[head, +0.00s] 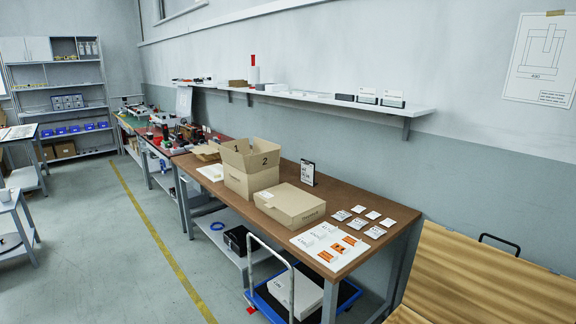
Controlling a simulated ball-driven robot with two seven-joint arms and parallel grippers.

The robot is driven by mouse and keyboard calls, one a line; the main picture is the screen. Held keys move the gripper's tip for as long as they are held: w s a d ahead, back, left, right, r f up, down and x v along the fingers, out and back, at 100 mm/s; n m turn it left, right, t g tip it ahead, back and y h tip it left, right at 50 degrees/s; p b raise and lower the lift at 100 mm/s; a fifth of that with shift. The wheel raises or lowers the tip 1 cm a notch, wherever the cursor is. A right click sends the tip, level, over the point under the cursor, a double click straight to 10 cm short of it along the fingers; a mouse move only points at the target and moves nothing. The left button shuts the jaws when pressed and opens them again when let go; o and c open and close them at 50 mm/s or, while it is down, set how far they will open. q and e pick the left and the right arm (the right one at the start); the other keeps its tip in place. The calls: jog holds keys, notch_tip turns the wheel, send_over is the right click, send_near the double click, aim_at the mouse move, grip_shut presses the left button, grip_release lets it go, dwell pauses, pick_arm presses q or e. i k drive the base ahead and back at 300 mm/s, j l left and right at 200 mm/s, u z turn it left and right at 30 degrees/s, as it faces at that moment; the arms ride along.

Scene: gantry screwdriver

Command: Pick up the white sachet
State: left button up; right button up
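Several small white sachets lie flat in two short rows near the right end of the brown workbench (400,212). The back row has plainer white ones, such as one white sachet (373,215). The front row has greyer ones with dark print, such as one printed sachet (357,223). I cannot tell from the task which one is meant. Neither of my grippers is in view, and nothing touches the sachets.
A white sheet (306,240) with orange-and-white packets lies left of the sachets. A flat carton (290,205), an open box (250,182) and a black sign (307,173) stand further left. A blue trolley (262,300) is below. Wooden boards (490,285) stand at right.

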aim_at(358, 209)
jog(key=i+j+z, duration=0.2)
jog(key=i+j, duration=0.2)
jog(key=j, duration=0.25)
jog(key=i+j+z, duration=0.1)
jog(key=j, duration=0.25)
jog(key=i, duration=0.1)
